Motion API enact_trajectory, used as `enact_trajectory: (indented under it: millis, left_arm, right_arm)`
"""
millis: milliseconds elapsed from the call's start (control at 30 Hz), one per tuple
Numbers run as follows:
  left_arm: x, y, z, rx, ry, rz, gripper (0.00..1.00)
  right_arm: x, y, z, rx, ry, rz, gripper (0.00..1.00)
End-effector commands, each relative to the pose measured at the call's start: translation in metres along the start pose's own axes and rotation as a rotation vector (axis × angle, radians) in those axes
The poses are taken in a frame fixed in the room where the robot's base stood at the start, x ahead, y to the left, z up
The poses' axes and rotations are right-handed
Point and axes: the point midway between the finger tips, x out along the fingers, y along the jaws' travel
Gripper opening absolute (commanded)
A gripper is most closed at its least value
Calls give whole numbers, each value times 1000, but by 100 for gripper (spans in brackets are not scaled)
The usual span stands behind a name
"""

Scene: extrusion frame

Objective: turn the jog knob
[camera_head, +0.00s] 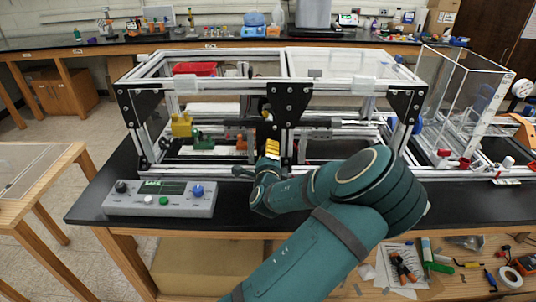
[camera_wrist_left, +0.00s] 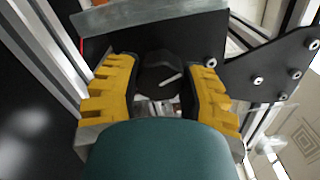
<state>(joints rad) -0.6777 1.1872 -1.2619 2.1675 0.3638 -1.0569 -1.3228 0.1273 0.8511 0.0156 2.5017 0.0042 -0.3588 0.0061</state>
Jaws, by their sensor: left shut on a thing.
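In the left wrist view, a black jog knob (camera_wrist_left: 162,74) with a white pointer line sits between the yellow fingers of my left gripper (camera_wrist_left: 162,88). The fingers are closed on its two sides. In the head view my left gripper (camera_head: 271,149) is at the front of the metal extrusion frame (camera_head: 232,85), by its middle black bracket (camera_head: 287,103). The knob is hidden in the head view. My right gripper is in neither view.
A grey control box (camera_head: 160,210) with a small screen, black and blue knobs and buttons stands left on the black bench top (camera_head: 233,213). Clear panels (camera_head: 463,95) stand at the right. A red bin (camera_head: 194,69) and a yellow block (camera_head: 181,126) sit within the frame's outline.

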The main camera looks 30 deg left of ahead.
Motion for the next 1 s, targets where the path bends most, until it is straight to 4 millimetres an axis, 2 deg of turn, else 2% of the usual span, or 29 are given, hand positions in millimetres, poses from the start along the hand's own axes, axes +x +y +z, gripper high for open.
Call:
enact_trajectory:
  millis: [333, 867, 900, 933, 967, 1000]
  left_arm:
    - [1, -2, 1, -147, -2, -6, 7]
    - [1, -2, 1, -171, -1, -6, 7]
    - [1, -2, 1, -171, -1, -6, 60]
    - [1, -2, 1, -170, -1, -5, 70]
    - [1, -2, 1, -170, -1, -5, 76]
    - [1, -2, 1, -170, -1, -4, 76]
  right_arm:
    - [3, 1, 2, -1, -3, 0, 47]
    - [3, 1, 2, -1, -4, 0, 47]
    - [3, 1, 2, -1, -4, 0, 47]
    - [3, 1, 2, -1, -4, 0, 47]
    - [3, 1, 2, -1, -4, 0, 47]
    - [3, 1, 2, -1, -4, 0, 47]
